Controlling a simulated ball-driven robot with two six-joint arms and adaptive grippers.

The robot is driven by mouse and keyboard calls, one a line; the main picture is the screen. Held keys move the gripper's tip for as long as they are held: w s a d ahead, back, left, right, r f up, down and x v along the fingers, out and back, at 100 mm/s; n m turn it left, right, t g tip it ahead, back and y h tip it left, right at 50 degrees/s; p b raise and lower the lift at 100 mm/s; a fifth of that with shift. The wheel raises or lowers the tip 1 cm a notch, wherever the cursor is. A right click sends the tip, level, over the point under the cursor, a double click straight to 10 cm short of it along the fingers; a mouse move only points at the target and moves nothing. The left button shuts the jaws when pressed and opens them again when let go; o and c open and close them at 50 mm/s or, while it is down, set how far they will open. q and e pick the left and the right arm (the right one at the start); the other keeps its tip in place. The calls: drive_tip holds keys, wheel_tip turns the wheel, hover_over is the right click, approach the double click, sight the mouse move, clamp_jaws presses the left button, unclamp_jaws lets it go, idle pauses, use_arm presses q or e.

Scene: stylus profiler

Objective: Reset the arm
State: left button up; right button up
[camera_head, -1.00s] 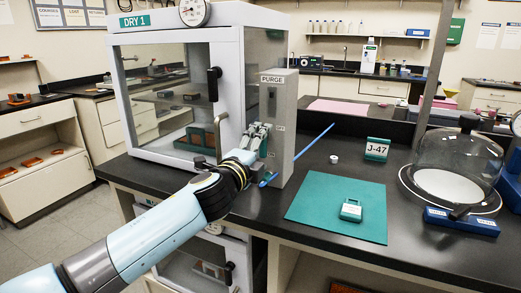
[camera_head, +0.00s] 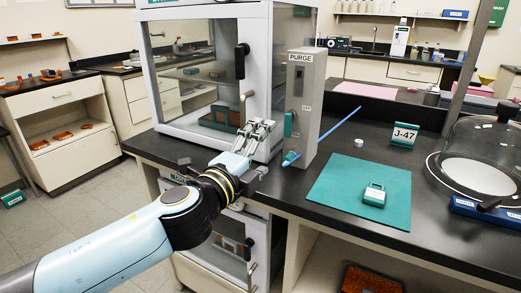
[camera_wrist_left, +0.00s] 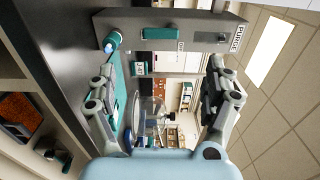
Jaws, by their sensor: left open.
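My left arm (camera_head: 130,240) reaches in from the lower left in the head view. Its gripper (camera_head: 262,128) is open and empty, in front of the dry cabinet (camera_head: 185,75) and to the left of the grey PURGE box (camera_head: 305,95). In the left wrist view the two fingers of the gripper (camera_wrist_left: 160,75) stand wide apart with nothing between them. The PURGE box also shows at the top of that view (camera_wrist_left: 205,33). A teal lever (camera_head: 288,124) is on the box's front face. My right gripper is not in view.
A teal mat (camera_head: 345,205) carries a small teal-and-white case (camera_head: 374,195). A white cap (camera_head: 359,143), a J-47 sign (camera_head: 404,135) and a glass bell jar (camera_head: 485,145) stand on the black bench.

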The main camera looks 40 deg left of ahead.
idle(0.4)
use_arm(q)
drive_tip(key=s+a+f+n+g+y, duration=0.25)
drive_tip(key=s+f+n+g, duration=0.4)
drive_tip(key=s+n, duration=0.35)
drive_tip(key=s+d+f+n+g+h, duration=0.35)
drive_tip(key=s+d+g+h, duration=0.35)
drive_tip(key=s+d, duration=0.45)
drive_tip(key=s+a+f+n+g+y+b, duration=0.1)
drive_tip(key=a+f+b, duration=0.1)
drive_tip(key=f, duration=1.3)
drive_tip(key=s+a+f+g+y+b, duration=0.1)
drive_tip(key=s+a+f, duration=0.1)
drive_tip(key=f, duration=1.3)
drive_tip(key=s+f+g+b, duration=0.1)
drive_tip(key=s+f+b, duration=0.1)
drive_tip(key=s+f, duration=1.6)
drive_tip(key=shift+a+h, duration=0.25)
drive_tip(key=shift+h, duration=0.1)
